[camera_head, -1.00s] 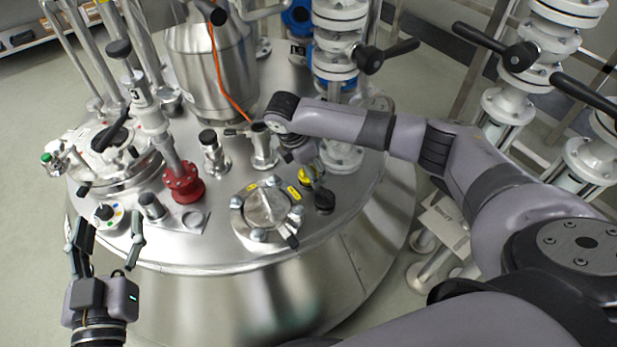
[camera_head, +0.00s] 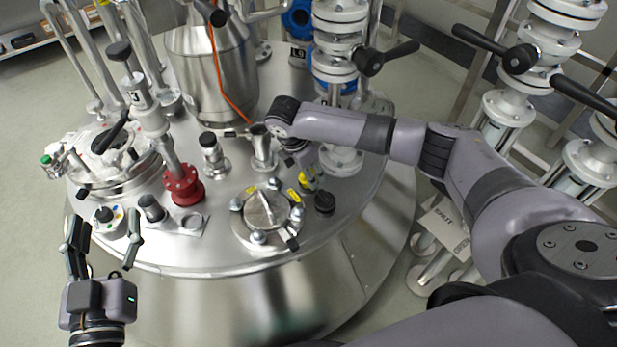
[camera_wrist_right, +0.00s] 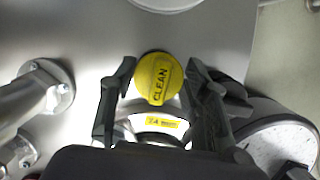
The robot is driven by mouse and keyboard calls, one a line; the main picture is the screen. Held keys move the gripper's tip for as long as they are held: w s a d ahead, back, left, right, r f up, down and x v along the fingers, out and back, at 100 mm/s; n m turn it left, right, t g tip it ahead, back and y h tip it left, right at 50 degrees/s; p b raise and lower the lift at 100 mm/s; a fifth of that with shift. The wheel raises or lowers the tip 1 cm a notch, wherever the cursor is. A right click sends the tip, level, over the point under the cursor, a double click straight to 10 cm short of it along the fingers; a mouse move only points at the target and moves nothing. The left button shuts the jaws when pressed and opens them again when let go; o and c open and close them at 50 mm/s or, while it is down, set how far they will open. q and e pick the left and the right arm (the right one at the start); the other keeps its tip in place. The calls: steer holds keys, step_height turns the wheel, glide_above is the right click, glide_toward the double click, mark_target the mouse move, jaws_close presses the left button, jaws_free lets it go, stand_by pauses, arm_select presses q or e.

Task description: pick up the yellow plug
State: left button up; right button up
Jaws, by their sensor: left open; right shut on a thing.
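The yellow plug (camera_wrist_right: 158,78), marked CLEAN, sits between the two dark fingers of my right gripper (camera_wrist_right: 161,84) in the right wrist view. The gripper is shut on it. In the head view only a bit of the yellow plug (camera_head: 308,183) shows below my right wrist, over the right side of the steel vessel lid. I cannot tell whether the plug is clear of the lid. My left gripper (camera_head: 104,232) is open and empty at the lid's left front edge, with its fingers pointing up in the picture.
A black knob (camera_head: 324,203) stands close beside the yellow plug. A round bolted cover (camera_head: 267,214) lies to its left. A red flange (camera_head: 183,186) with a steel pipe, short steel ports and a white valve column (camera_head: 338,75) also stand on the lid (camera_head: 215,250).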

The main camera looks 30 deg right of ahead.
steer(key=shift+c, duration=1)
